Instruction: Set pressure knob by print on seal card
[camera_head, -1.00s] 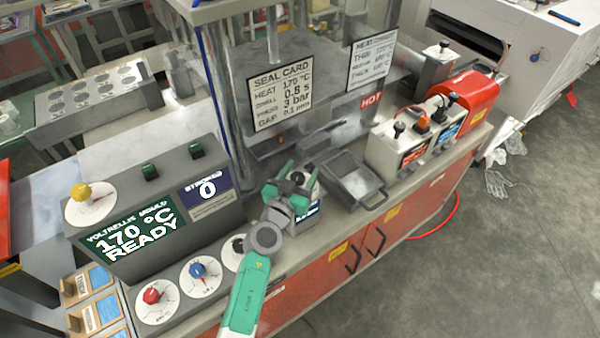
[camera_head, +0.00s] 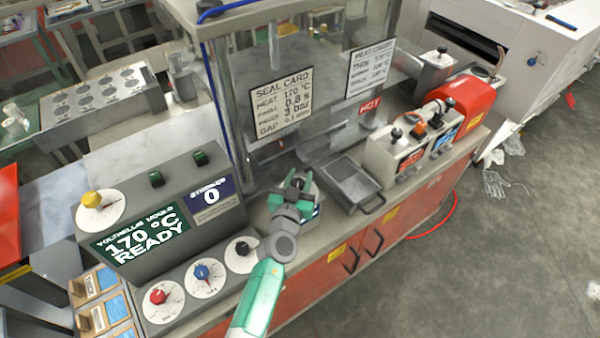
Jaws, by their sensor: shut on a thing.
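The seal card (camera_head: 281,103) hangs on the clear guard and reads heat 170 °C, dwell 0.8 s, press 3 bar, and a small gap line. The panel carries a yellow knob (camera_head: 92,199), a red knob (camera_head: 158,297), a blue knob (camera_head: 203,272) and a black knob (camera_head: 242,248). Their scale print is too small to read.
The panel display (camera_head: 140,236) reads 170 °C READY; a counter (camera_head: 211,195) reads 0. A grey tray (camera_head: 348,182) with a handle lies right of my gripper. Beyond stand switch boxes (camera_head: 398,152) and a red cylinder (camera_head: 468,100).

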